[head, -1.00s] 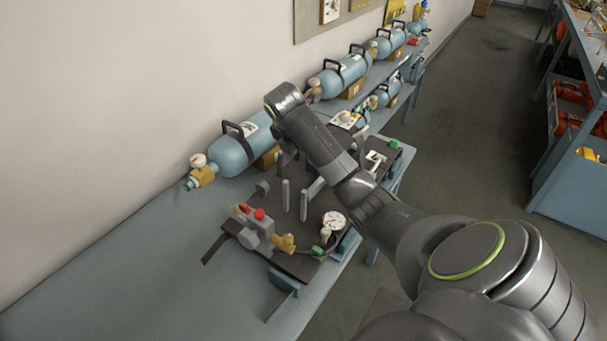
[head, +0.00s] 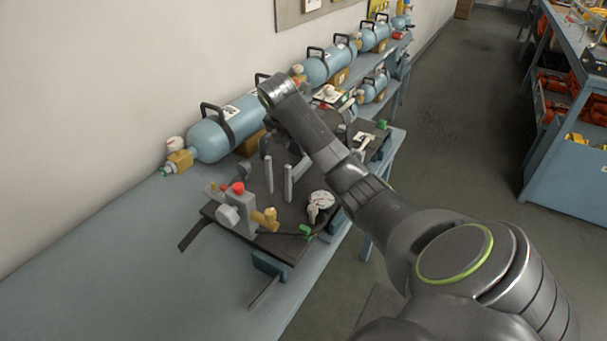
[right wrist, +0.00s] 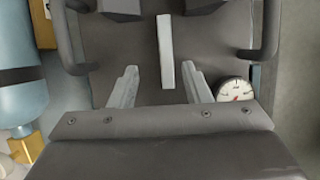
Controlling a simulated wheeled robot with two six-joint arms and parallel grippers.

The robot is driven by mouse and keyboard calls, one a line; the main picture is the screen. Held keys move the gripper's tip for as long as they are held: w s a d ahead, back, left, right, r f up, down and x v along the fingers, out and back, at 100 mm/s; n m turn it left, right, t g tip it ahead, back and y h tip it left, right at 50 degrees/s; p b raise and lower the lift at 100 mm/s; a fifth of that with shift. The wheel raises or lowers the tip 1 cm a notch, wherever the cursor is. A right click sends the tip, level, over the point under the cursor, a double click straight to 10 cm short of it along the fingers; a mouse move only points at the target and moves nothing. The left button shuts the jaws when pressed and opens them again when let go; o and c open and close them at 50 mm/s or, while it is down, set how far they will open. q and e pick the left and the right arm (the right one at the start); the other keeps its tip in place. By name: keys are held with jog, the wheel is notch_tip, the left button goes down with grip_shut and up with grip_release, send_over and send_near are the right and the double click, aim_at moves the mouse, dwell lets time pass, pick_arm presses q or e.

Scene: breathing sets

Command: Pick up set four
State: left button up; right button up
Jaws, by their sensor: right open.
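A breathing set with a black backplate (head: 240,232) lies on the bench nearest me, with a red knob, brass fitting, green connector and white gauge (head: 321,199). I cannot read a number marking it as set four. My right gripper (head: 278,178) is above this plate, its fingers apart and empty. In the right wrist view, the open fingers (right wrist: 159,88) point along the plate (right wrist: 120,50). A light grey bar (right wrist: 165,50) lies between and beyond them. The gauge (right wrist: 234,92) is right of the fingers. My forearm hides part of the set. My left gripper is not in view.
A blue cylinder (head: 212,138) lies along the wall beside the plate, with more cylinders (head: 328,66) farther along the benches. The near part of the blue bench (head: 120,250) is clear. Shelving (head: 565,195) stands across the aisle (head: 450,140).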

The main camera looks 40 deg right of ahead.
aim_at(303, 162)
jog(key=x, duration=0.2)
jog(key=shift+d+f+p, duration=0.2)
jog(key=shift+f+p, duration=0.15)
jog(key=shift+f, duration=0.05)
jog(key=shift+w+d+f, duration=0.1)
jog(key=shift+d+f, duration=0.05)
jog(key=shift+f, duration=0.15)
jog(key=shift+d+f, duration=0.25)
jog(key=shift+f, duration=0.2)
jog(key=x, duration=0.3)
jog(key=p+x, duration=0.1)
jog(key=shift+s+d+f, duration=0.15)
jog(key=shift+s+d, duration=0.1)
jog(key=shift+s, duration=0.05)
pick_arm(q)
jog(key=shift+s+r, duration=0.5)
pick_arm(e)
jog(key=shift+a, duration=0.1)
jog(key=shift+c, duration=0.3)
grip_shut()
